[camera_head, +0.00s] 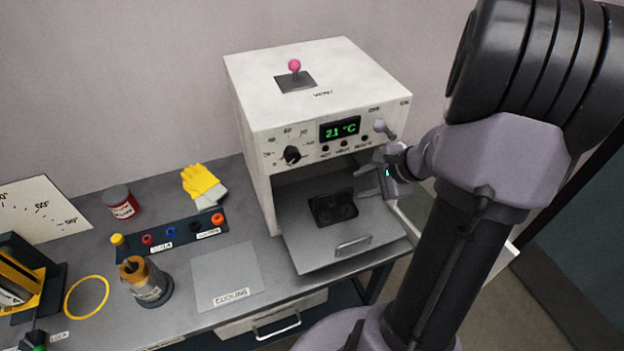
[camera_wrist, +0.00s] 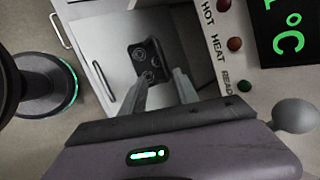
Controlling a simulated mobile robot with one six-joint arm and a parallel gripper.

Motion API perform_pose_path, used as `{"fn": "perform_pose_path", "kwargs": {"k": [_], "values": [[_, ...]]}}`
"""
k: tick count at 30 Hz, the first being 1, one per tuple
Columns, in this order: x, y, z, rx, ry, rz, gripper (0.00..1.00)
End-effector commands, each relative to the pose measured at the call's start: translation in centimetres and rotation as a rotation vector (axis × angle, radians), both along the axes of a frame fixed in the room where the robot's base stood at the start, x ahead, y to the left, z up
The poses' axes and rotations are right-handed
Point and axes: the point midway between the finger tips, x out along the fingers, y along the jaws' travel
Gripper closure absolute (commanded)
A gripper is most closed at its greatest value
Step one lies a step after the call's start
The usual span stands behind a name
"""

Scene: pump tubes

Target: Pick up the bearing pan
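The bearing pan (camera_head: 334,207) is a small black tray with round bearings in it. It lies on the lowered door of the white oven (camera_head: 318,90), near the oven's opening. It also shows in the wrist view (camera_wrist: 149,62), beyond my fingertips. My gripper (camera_head: 366,174) is in front of the right part of the oven front, above and to the right of the pan, apart from it. In the wrist view my gripper (camera_wrist: 162,80) has its two fingers spread with nothing between them.
The oven door (camera_head: 312,256) with its handle (camera_head: 352,246) is folded down flat. A knob (camera_head: 384,129) juts out close to my wrist. A cooling mat (camera_head: 226,275), a bottle (camera_head: 146,281), a rack (camera_head: 172,236) and gloves (camera_head: 204,186) are on the bench at left.

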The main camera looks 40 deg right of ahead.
Motion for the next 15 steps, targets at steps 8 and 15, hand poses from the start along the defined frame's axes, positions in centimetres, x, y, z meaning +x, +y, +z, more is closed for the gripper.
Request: {"fn": "perform_pose_path", "kwargs": {"k": [8,15], "values": [[4.6,1.0,-6.9,0.001,0.002,0.006,0.63],[6.2,1.2,-8.6,0.000,0.001,0.006,0.63]]}}
